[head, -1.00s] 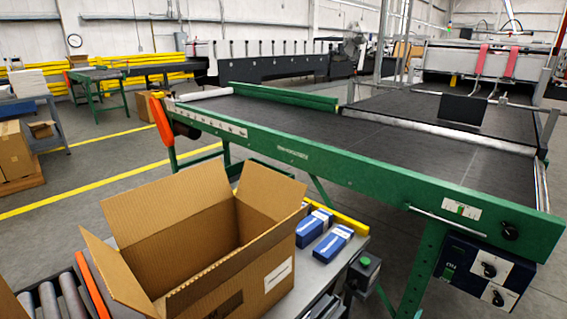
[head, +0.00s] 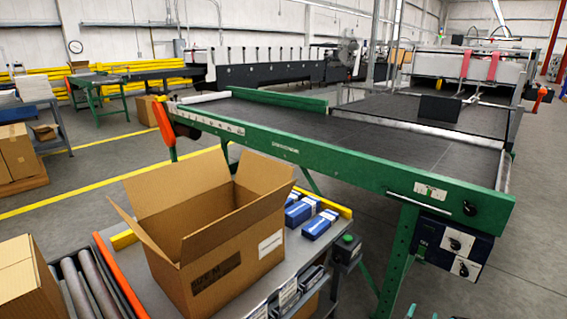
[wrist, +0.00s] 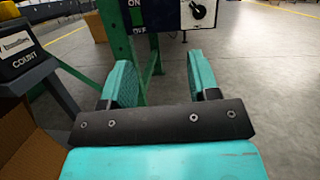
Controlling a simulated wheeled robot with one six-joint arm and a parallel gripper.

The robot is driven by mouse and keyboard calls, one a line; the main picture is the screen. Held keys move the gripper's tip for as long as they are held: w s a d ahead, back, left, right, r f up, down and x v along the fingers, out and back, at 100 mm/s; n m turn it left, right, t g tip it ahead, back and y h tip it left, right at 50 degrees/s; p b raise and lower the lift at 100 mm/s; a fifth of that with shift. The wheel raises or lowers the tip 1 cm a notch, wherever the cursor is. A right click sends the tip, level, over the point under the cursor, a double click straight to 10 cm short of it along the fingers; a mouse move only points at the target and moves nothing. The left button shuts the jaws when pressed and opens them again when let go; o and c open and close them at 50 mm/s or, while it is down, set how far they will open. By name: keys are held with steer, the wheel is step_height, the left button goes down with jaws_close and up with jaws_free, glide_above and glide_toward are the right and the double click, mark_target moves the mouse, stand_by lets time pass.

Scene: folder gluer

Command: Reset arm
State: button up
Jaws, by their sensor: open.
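My gripper (wrist: 160,88) shows in the wrist view with its two teal fingers spread apart. It is open, and nothing is between the fingers. Past the fingers are a green machine leg (wrist: 119,50), the grey floor and a control box with a dial (wrist: 199,12). My gripper is not clearly visible in the head view.
An open cardboard box (head: 232,238) stands on a grey table, with several blue cartons (head: 318,225) beside it. A green-framed conveyor (head: 330,170) runs behind. A roller conveyor (head: 85,285) is at the lower left. Open floor (head: 540,230) lies at the right.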

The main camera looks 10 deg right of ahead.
steer(key=w+a+r+n+t+y+p, duration=0.1)
steer(key=w+a+r+n+t+y, duration=0.2)
steer(key=w+a+r+n+y, duration=0.5)
steer(key=w+a+r+n+t+y+p, duration=0.15)
steer(key=w+r+n+y, duration=0.25)
steer(key=w+r+n, duration=0.5)
steer(key=w+a+r+n+g+y, duration=0.2)
steer(key=a+r+n+y, duration=0.35)
steer(key=a+r, duration=0.35)
steer(key=w+a+r+n+g+y, duration=0.2)
steer(key=w+a+r+n+y, duration=0.15)
steer(key=a+r+n, duration=0.55)
steer(key=s+a+r+n+g+y+p, duration=0.1)
steer(key=s+a+r+n+g, duration=0.45)
steer(key=s+r, duration=0.35)
steer(key=s+a+r+n+g+y+p, duration=0.15)
steer(key=s+a+r+n+g, duration=0.4)
steer(key=s, duration=0.55)
steer(key=s+d+r+n+g+h, duration=0.1)
steer(key=s+n, duration=0.2)
steer(key=s, duration=0.6)
steer(key=s+d+r+n+g+h+p, duration=0.1)
steer(key=s+r+n+g+h, duration=0.1)
steer(key=s, duration=0.8)
steer(key=s+d+r+n+g+h, duration=0.1)
steer(key=s+n, duration=0.3)
steer(key=s, duration=0.5)
steer(key=shift+s+d+r, duration=0.4)
steer(key=shift+d+r, duration=0.1)
steer(key=shift+d, duration=0.1)
